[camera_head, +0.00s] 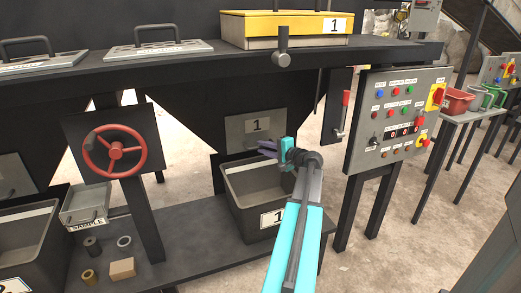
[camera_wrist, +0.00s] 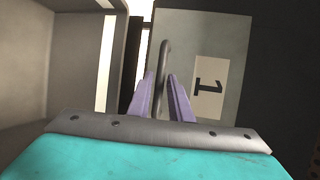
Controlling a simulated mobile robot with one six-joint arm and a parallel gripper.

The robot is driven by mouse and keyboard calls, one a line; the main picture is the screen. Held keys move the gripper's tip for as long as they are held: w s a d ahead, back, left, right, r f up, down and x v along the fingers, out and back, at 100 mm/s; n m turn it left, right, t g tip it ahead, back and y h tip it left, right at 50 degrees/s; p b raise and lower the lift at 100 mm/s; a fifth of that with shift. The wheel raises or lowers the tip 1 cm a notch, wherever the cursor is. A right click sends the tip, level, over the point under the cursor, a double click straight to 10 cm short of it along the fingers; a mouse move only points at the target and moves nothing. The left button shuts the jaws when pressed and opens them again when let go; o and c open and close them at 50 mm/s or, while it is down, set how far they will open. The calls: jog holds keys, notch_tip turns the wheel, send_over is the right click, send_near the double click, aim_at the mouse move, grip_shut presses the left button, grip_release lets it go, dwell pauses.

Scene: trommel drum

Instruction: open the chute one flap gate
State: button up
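The chute one flap gate (camera_head: 238,138) is a grey plate marked 1 below the dark hopper, above a grey bin. It also shows in the wrist view (camera_wrist: 224,48), turned, with its number label to the right of a thin grey bar handle (camera_wrist: 164,58). The gate looks closed. My gripper (camera_head: 264,148) is in front of the gate's lower part. In the wrist view its two purple fingers (camera_wrist: 162,80) stand apart, one on each side of the handle. A gap shows between them, and I see no firm contact with the bar.
The grey bin (camera_head: 240,199) marked 1 stands under the gate. A control panel (camera_head: 398,118) with buttons is to the right, beside a red-handled lever (camera_head: 343,110). A red handwheel (camera_head: 115,150) is to the left. A yellow-lidded box (camera_head: 283,24) sits above.

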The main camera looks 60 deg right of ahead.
jog(key=shift+x, duration=0.9)
grip_shut()
jog(key=shift+s+a, duration=0.1)
jog(key=shift+a, duration=0.25)
jog(key=shift+d, duration=0.2)
jog(key=shift+r, duration=0.1)
jog(key=shift+p, duration=0.45)
